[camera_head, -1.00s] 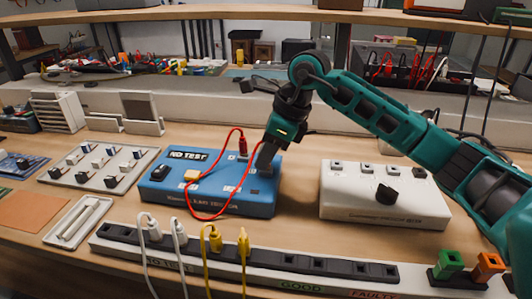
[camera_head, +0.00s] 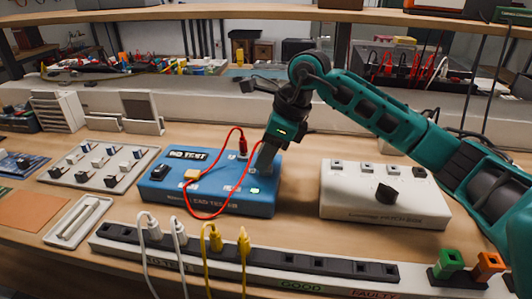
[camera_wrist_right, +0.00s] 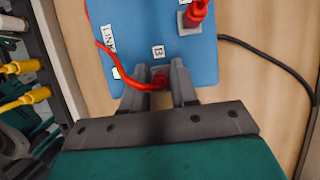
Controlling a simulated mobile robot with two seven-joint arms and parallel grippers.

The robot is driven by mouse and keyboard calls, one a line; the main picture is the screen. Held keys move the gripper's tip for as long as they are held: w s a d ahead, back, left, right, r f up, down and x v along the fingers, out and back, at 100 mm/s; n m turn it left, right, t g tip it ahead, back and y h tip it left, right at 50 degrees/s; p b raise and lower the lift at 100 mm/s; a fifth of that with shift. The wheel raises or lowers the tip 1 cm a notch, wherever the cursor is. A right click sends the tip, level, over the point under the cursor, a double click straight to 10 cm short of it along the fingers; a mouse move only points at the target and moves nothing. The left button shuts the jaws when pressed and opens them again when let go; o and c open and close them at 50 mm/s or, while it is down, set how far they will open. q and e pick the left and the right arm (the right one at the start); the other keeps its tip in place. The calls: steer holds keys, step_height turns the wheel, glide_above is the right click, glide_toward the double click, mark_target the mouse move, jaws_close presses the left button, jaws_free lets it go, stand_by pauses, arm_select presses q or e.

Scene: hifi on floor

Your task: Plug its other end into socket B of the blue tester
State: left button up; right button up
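The blue tester (camera_head: 225,203) sits on the bench, and its face also shows in the right wrist view (camera_wrist_right: 135,30). A red plug (camera_head: 243,148) stands in its rear socket. The red cable (camera_head: 187,205) loops from it over the tester's front. The fingers hide much of the plug in the head view. A green light (camera_head: 255,190) glows on the tester. My left gripper is out of view.
A white box with a black knob (camera_head: 385,193) stands to the right. A power strip (camera_head: 290,259) with white and yellow plugs runs along the front. A grey switch panel (camera_head: 98,167) lies left. Bare bench separates the two boxes.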

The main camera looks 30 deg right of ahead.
steer(key=o, duration=0.3)
steer(key=shift+o, duration=0.2)
steer(key=w+a+p+v, duration=0.1)
steer(key=p+v, duration=0.5)
steer(key=v, duration=1.1)
steer(key=shift+r, duration=0.6)
steer(key=shift+a, duration=0.1)
